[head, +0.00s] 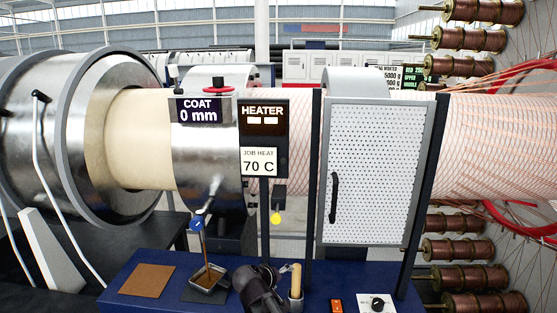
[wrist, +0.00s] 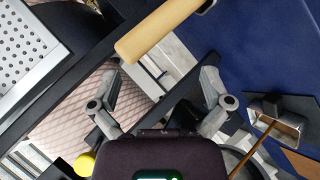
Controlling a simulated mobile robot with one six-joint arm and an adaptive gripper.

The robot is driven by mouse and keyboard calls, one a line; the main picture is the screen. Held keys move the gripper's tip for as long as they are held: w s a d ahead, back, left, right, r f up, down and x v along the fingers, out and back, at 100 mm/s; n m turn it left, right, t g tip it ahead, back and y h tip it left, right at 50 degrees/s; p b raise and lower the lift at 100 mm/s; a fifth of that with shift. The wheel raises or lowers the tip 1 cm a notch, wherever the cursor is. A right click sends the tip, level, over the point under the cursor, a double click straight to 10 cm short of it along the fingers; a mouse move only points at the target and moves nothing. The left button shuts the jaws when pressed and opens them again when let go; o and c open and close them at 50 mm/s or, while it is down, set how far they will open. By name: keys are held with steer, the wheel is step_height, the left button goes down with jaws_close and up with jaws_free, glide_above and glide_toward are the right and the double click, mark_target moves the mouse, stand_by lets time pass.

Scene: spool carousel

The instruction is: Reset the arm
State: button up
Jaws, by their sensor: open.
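My gripper (head: 262,278) is low in the middle of the head view, over the blue bench. In the wrist view my gripper (wrist: 161,80) has its two fingers spread wide with nothing between them. A tan wooden handle (head: 296,280) stands just right of it, and the handle (wrist: 160,28) lies beyond the fingertips in the wrist view, apart from them. The head view hides the fingertips behind the dark gripper body.
The perforated guard door (head: 372,170) is closed at right, with a dark post (head: 312,170) close by. A small metal tray (head: 208,279) under a brown stream and a brown plate (head: 147,280) lie left. A heater panel (head: 263,135) stands above.

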steer(key=s+d+f+m+g+y, duration=0.3)
steer(key=s+d+g, duration=0.1)
steer(key=s+d, duration=0.3)
steer(key=s+d+f+m+g+y, duration=0.2)
steer(key=s+d+f+g+y, duration=0.1)
steer(key=s+d, duration=0.5)
steer(key=shift+s+d+f+m+g, duration=0.3)
steer(key=shift+d+f+m+g, duration=0.15)
steer(key=shift+f+g, duration=0.4)
